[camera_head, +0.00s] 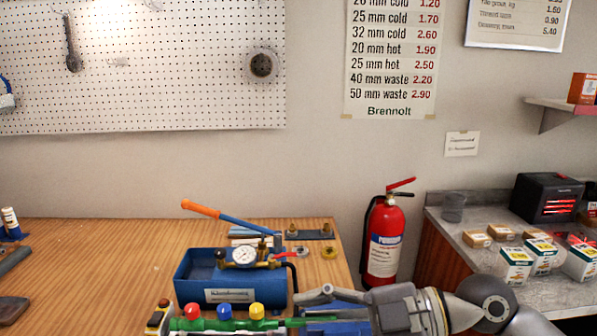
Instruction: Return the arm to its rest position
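My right arm comes in from the lower right, and its gripper (318,299) is over the right part of the wooden bench, just in front of the blue pressure-test pump (232,281). One grey finger shows, pointing left; the other is not clear, so I cannot tell whether it is open or shut. A green pipe piece with red, blue and yellow caps (224,323) lies to the left of the fingers; its right end runs close under the gripper, and contact is unclear. My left gripper is not in view.
The wooden bench (90,262) has free room at centre left. A red fire extinguisher (384,240) stands between it and the grey counter (470,262), which carries several small boxes and a black heater (546,198). A pegboard (150,100) hangs behind.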

